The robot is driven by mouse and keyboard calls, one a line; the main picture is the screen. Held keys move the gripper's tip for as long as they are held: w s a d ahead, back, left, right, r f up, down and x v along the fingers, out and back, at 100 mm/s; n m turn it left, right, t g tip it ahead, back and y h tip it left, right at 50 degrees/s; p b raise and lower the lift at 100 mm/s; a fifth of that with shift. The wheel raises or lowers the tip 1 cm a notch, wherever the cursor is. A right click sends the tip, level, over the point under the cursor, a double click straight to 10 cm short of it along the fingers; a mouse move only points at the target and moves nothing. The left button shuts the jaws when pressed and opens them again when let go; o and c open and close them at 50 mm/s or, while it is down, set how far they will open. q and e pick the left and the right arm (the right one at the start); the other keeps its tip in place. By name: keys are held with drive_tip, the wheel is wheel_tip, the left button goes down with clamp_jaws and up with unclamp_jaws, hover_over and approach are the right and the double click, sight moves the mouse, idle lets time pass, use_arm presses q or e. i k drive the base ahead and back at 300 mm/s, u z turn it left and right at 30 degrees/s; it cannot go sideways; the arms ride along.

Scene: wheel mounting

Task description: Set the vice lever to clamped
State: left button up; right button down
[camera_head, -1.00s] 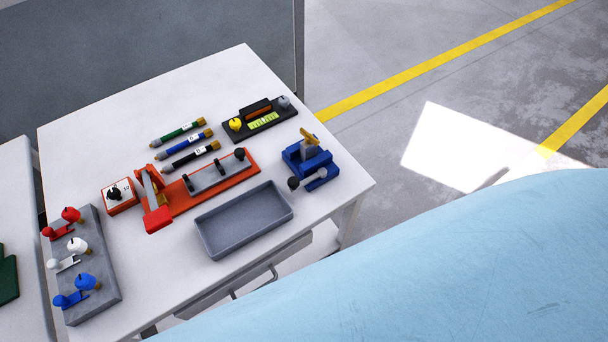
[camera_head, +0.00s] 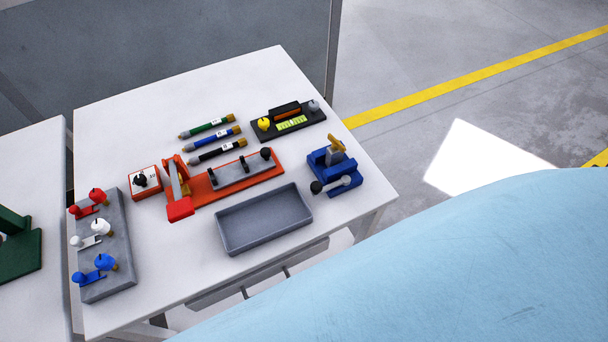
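A blue vice (camera_head: 331,172) stands near the right corner of the white table. Its lever is a grey bar with a black ball knob (camera_head: 316,187) at its left front. A gold-coloured piece (camera_head: 335,146) stands up at the back of the vice. The picture is too small to tell whether the jaws grip it. Neither of my grippers is in view.
The white table (camera_head: 145,318) also bears a grey tray (camera_head: 263,219), an orange fixture (camera_head: 226,182), several tubes (camera_head: 210,141), a black gauge block (camera_head: 288,121) and a grey valve block (camera_head: 104,245). A light blue curved surface (camera_head: 460,270) fills the lower right.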

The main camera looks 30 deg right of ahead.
sight(317, 188)
drive_tip(key=u, duration=1.15)
drive_tip(key=k, duration=1.7)
drive_tip(key=z, duration=0.65)
drive_tip(key=i, duration=1)
